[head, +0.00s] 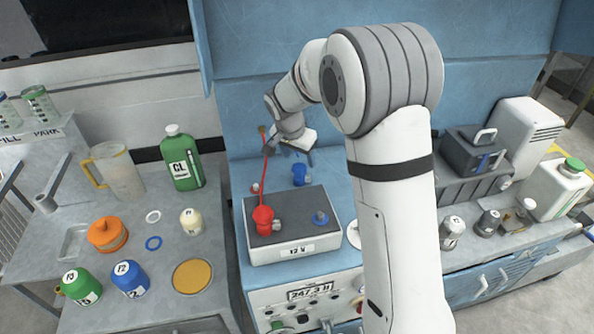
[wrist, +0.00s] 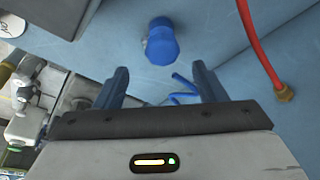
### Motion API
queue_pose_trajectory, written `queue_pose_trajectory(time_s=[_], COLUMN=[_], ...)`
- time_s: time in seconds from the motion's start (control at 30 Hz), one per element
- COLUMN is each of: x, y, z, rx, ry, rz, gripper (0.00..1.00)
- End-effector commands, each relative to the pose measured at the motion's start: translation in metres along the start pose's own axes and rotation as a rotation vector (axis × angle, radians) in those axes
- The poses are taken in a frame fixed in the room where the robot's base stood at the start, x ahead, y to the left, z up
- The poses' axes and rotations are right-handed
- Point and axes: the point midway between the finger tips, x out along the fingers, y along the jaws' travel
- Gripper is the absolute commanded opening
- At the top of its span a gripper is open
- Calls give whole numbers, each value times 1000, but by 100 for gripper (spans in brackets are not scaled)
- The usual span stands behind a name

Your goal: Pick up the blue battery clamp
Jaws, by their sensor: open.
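The blue battery clamp (head: 300,174) sits on the blue bench behind the 12 V battery box (head: 265,252). In the wrist view the clamp (wrist: 163,46) is a blue rounded body with a small grey part on its left side. It lies beyond the fingertips, roughly centred between them. My gripper (head: 295,152) is above and behind the clamp in the head view, pointing down. In the wrist view my gripper (wrist: 160,72) is open and empty, with both fingers apart from the clamp.
A red clamp (head: 263,217) sits on the battery's left side, with a red cable (wrist: 260,55) rising close to my gripper. Two short blue pieces (wrist: 185,98) show between the fingers. A blue back wall stands close behind.

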Motion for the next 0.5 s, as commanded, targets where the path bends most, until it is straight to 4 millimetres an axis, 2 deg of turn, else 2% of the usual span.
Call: queue_pose_trajectory(time_s=[0.37,0.5], x=[39,60], y=[-4,-3], z=[3,7], rx=[8,7], ry=[-1,-2], rz=[5,6], gripper=[64,64])
